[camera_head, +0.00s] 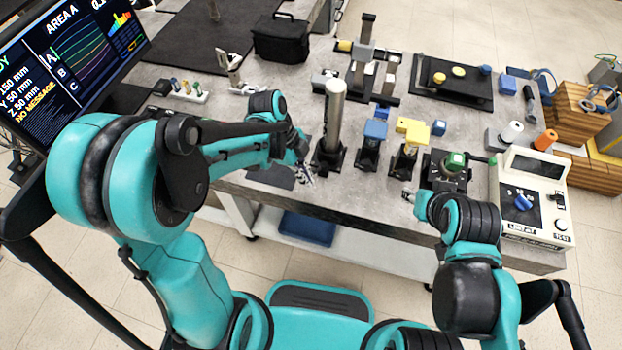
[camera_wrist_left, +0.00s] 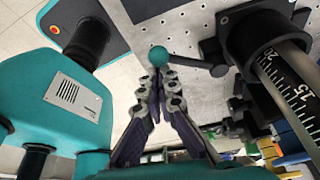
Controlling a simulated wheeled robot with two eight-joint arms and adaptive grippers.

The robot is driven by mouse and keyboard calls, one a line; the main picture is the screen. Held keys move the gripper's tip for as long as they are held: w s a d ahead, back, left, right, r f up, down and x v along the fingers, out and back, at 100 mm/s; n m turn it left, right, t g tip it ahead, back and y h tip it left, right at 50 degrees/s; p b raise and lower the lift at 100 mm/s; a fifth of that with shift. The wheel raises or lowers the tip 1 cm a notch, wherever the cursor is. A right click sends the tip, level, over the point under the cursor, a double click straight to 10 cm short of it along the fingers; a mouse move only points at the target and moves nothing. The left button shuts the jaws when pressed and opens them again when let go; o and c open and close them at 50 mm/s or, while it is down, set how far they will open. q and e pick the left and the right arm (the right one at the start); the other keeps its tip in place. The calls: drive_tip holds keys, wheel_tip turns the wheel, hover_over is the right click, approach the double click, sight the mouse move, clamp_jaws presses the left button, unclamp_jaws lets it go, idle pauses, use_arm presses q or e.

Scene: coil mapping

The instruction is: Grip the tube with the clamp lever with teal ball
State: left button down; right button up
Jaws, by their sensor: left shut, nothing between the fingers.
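The tube (camera_head: 335,110) is a grey cylinder standing upright in a black clamp (camera_head: 328,160) near the table's front edge. In the left wrist view the tube (camera_wrist_left: 292,92) carries a numbered scale. The black clamp (camera_wrist_left: 262,38) is around it. A clamp lever (camera_wrist_left: 197,65) sticks out from the clamp and ends in a teal ball (camera_wrist_left: 158,56). My left gripper (camera_head: 307,178) is left of the clamp. In its wrist view the left gripper (camera_wrist_left: 162,78) is shut and empty, its fingertips just by the teal ball. My right gripper (camera_head: 408,195) is at the table's front edge, small and partly hidden.
Right of the tube stand a blue-topped fixture (camera_head: 374,130), a yellow-topped fixture (camera_head: 412,130) and a black fixture with a green knob (camera_head: 455,161). A white control box (camera_head: 530,195) is at the right. A monitor (camera_head: 75,65) stands at the left.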

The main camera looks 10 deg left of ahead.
use_arm(q)
drive_tip(key=shift+w+a, duration=0.15)
drive_tip(key=shift+a, duration=0.1)
idle(0.4)
